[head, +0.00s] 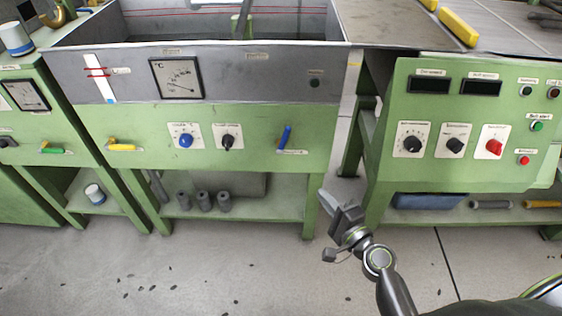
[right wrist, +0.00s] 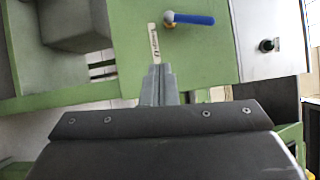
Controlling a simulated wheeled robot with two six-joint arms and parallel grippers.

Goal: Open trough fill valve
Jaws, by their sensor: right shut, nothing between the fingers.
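A blue-handled lever valve (head: 285,137) sits at the right end of the trough's green front panel. Its handle points up, leaning slightly right, and a small label (head: 292,152) is below it; I cannot read the label. In the right wrist view the blue handle (right wrist: 190,18) and the label strip (right wrist: 153,42) lie just beyond the fingers. My right gripper (head: 331,204) is shut and empty, below and right of the valve, apart from it. It also shows in the right wrist view (right wrist: 158,75). A yellow-handled lever (head: 121,147) is at the panel's left end. My left gripper is out of view.
The grey trough (head: 120,82) sits above the panel with a dial gauge (head: 177,78). A blue knob (head: 185,140) and black knob (head: 227,142) are left of the valve. A green control cabinet (head: 470,130) stands right, across a gap. Open floor lies in front.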

